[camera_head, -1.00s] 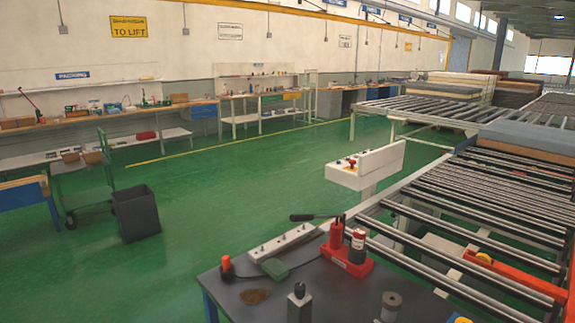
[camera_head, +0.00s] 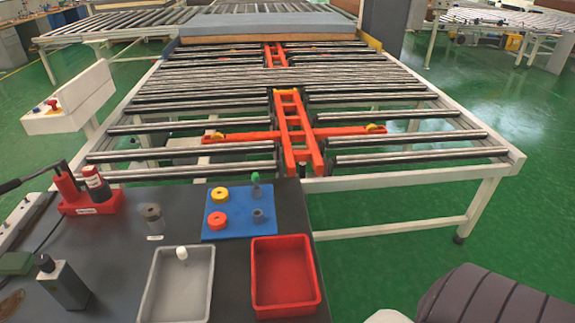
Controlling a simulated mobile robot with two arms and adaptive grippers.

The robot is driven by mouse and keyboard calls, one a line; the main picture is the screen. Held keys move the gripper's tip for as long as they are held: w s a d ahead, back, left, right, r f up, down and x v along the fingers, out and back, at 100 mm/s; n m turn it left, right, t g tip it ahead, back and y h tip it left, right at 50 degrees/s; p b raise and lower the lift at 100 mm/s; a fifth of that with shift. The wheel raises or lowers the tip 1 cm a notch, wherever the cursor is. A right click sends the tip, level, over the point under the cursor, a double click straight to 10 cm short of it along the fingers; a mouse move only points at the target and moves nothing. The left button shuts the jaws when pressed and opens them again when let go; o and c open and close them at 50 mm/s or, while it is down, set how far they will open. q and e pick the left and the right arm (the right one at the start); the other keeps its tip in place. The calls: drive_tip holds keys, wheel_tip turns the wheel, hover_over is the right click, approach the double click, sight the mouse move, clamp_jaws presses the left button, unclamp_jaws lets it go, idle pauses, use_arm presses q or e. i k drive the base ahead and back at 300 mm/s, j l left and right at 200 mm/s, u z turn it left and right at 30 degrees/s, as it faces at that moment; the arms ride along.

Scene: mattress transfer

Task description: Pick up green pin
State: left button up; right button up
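A small green pin (camera_head: 255,178) stands upright on the blue board (camera_head: 238,226) on the dark work table, at the board's far right corner. Its top is green and its lower part is grey. A yellow ring piece (camera_head: 219,195), a red ring piece (camera_head: 217,220) and a dark grey piece (camera_head: 258,216) share the board. Neither of my grippers shows in the head view.
A red tray (camera_head: 318,292) and a grey tray (camera_head: 147,300) with a white-topped piece (camera_head: 182,253) sit in front of the board. A dark bottle (camera_head: 62,284) and a red holder (camera_head: 96,205) stand left. The roller conveyor (camera_head: 420,178) with a mattress (camera_head: 268,28) lies beyond.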

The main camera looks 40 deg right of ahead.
sight(255, 176)
drive_tip(key=j+z, duration=0.1)
drive_tip(key=z, duration=0.9)
